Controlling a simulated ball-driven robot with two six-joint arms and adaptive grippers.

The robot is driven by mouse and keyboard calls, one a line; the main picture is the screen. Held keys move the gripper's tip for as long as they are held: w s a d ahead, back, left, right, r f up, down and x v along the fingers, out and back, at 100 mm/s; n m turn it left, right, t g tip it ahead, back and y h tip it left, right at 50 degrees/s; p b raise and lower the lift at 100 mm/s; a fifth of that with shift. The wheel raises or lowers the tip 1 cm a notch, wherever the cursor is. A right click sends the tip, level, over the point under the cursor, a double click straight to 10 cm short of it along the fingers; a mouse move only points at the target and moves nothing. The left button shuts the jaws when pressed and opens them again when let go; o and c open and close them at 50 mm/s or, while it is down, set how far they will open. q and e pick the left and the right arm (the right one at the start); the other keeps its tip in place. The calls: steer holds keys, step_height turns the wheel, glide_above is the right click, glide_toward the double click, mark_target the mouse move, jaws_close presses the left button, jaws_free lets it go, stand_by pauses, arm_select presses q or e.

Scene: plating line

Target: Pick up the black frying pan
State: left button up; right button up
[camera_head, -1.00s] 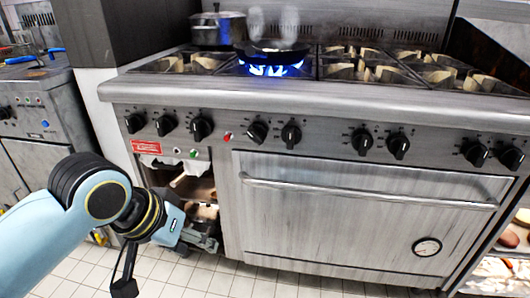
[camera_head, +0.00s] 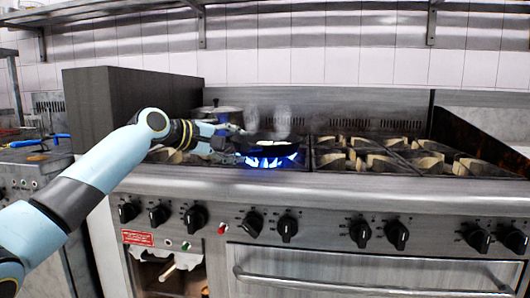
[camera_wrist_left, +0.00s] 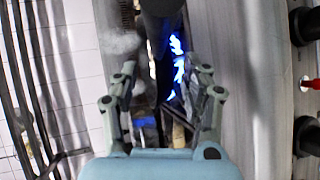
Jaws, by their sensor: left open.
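The black frying pan (camera_head: 272,138) sits over a lit blue burner on the stove, with steam above it. Its handle is not clear to me in the head view. My left gripper (camera_head: 241,145) is open at the pan's left side, fingers pointing right toward it. In the left wrist view the open fingers (camera_wrist_left: 162,75) spread to either side, and the dark pan (camera_wrist_left: 160,8) shows at the top edge, beyond the fingertips. I see nothing held. Whether a finger touches the pan I cannot tell. My right gripper is not in view.
A lidded metal pot (camera_head: 218,112) stands behind my left gripper. Blue flames (camera_head: 268,161) burn under the pan. The burner grates (camera_head: 365,155) to the right are empty. A dark side panel (camera_head: 125,105) rises at the stove's left, and a back wall stands behind.

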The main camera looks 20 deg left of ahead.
arm_select(q)
steer(key=x, duration=0.3)
steer(key=b+x, duration=0.1)
steer(key=x, duration=0.2)
steer(key=shift+w+d, duration=0.1)
steer(key=shift+d, duration=0.4)
jaws_close()
steer(key=shift+r, duration=0.25)
